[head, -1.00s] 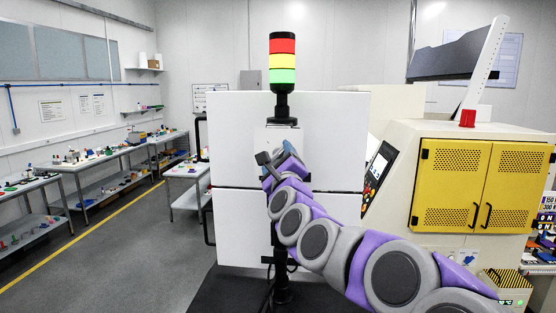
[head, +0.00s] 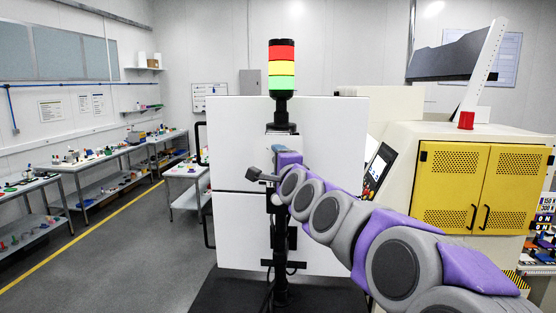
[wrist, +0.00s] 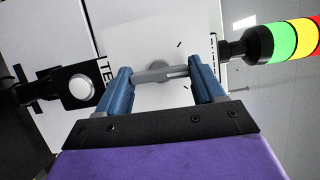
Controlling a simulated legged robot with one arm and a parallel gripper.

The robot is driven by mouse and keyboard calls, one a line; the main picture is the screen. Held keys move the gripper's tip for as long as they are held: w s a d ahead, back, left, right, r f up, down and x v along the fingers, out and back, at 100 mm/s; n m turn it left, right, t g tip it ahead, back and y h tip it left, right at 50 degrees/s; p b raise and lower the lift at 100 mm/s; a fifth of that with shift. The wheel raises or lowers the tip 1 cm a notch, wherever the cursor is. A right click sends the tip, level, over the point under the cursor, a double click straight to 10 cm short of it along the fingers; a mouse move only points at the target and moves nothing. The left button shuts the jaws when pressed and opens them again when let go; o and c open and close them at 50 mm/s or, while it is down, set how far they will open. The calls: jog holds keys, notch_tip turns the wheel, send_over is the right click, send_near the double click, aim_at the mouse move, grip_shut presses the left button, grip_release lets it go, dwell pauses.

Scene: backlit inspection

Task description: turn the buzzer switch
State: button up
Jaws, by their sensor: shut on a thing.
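The buzzer switch (wrist: 158,67) is a grey knob with a bar-shaped handle on a white plate, seen in the wrist view. My gripper (wrist: 163,77) has its two blue fingers at either end of the bar and is shut on it. In the head view my purple and grey wrist (head: 288,160) is in front of the white panel (head: 235,140), below the signal tower. My arm hides the switch and the fingertips there. A label beginning "TE" is partly covered by a finger in the wrist view.
A red, yellow and green signal tower (head: 281,70) stands above the panel. A round pale button (wrist: 81,88) on a black mount is left of my fingers. A machine with yellow doors (head: 478,190) stands at right. Benches (head: 105,155) line the left wall, beside open floor.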

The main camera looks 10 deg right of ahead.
jog(key=n+g+p, duration=0.1)
jog(key=n, duration=0.1)
jog(key=n+g+h+p, duration=0.1)
jog(key=n+p, duration=0.1)
jog(key=n, duration=0.1)
jog(key=n+g+p, duration=0.1)
jog(key=n, duration=0.1)
jog(key=shift+a+f+n+g, duration=0.1)
jog(key=shift+f+n+g, duration=0.15)
jog(key=shift+n+g, duration=0.05)
jog(key=shift+h, duration=0.4)
jog(key=o, duration=1)
jog(key=shift+w+r, duration=0.1)
jog(key=shift+w, duration=0.05)
jog(key=shift+o, duration=0.2)
jog(key=shift+a+r+p, duration=0.1)
jog(key=shift+r+p, duration=0.05)
jog(key=shift+p, duration=0.15)
jog(key=b+v, duration=0.3)
jog(key=v, duration=1.4)
jog(key=shift+s, duration=0.3)
